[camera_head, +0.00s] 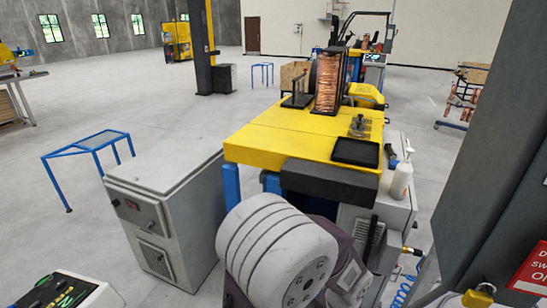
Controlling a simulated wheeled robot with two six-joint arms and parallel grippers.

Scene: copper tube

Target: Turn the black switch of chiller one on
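A grey box-shaped cabinet (165,205) stands left of the yellow table and may be a chiller; no label on it is readable. Its front has a small dark panel with red (131,205), small dark fittings and a louvred vent (154,257). I cannot tell whether one of these fittings is the black switch, or its position. A tall dark grey cabinet (490,150) fills the right side, with a partly cut-off red sign (530,270) low on it. Neither of my grippers shows in the head view.
Large white ribbed rollers (275,245) stand in front. A blue-framed stand (90,148) is at left. Open floor lies left of the grey cabinet.

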